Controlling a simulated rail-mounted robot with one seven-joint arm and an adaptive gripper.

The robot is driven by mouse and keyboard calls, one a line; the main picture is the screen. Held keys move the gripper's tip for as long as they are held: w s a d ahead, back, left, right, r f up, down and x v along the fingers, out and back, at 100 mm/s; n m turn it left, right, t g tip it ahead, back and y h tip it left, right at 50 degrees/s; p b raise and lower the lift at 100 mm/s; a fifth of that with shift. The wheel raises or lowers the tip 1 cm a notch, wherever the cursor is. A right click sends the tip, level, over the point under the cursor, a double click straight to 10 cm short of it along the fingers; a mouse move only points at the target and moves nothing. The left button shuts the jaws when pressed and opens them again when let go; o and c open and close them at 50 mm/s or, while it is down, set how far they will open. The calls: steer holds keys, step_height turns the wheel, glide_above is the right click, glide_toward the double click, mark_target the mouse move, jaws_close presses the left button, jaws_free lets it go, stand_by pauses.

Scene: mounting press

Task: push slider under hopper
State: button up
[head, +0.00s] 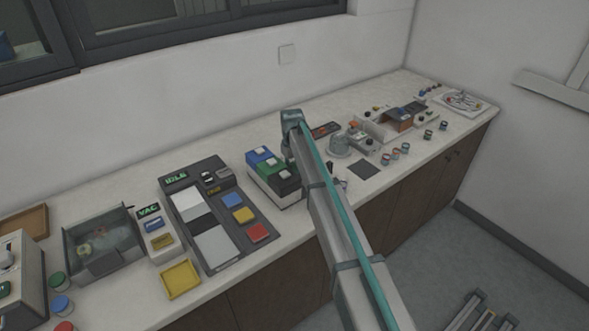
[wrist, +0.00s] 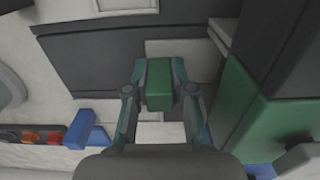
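A hopper unit with blue (head: 261,155), green (head: 270,163) and black (head: 284,175) sections stands mid-counter in the head view. In the wrist view, the green hopper section (wrist: 240,105) fills the right side, with the black section (wrist: 298,45) above it. A small green block (wrist: 159,85), apparently the slider, sits between my fingertips, apart from the hopper's green wall. My gripper (wrist: 159,75) has a teal finger against each side of it and looks shut on it. In the head view my gripper (head: 290,148) is beside the hopper unit's right side, its fingertips mostly hidden.
A dark panel (head: 228,185) with blue, yellow and red pads lies left of the hoppers. A blue piece (wrist: 88,130) lies left of my gripper in the wrist view. A grey round fixture (head: 339,148) and several small jars stand to the right. A dark mat (head: 364,169) lies near the front.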

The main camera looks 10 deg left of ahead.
steer(key=o, duration=0.4)
steer(key=shift+s+a, duration=0.25)
steer(key=shift+d+r, duration=0.1)
steer(key=shift+r, duration=0.05)
steer(key=shift+w+r, duration=0.1)
steer(key=shift+r, duration=0.1)
step_height(320, 180, up, 11)
steer(key=shift+r, duration=0.2)
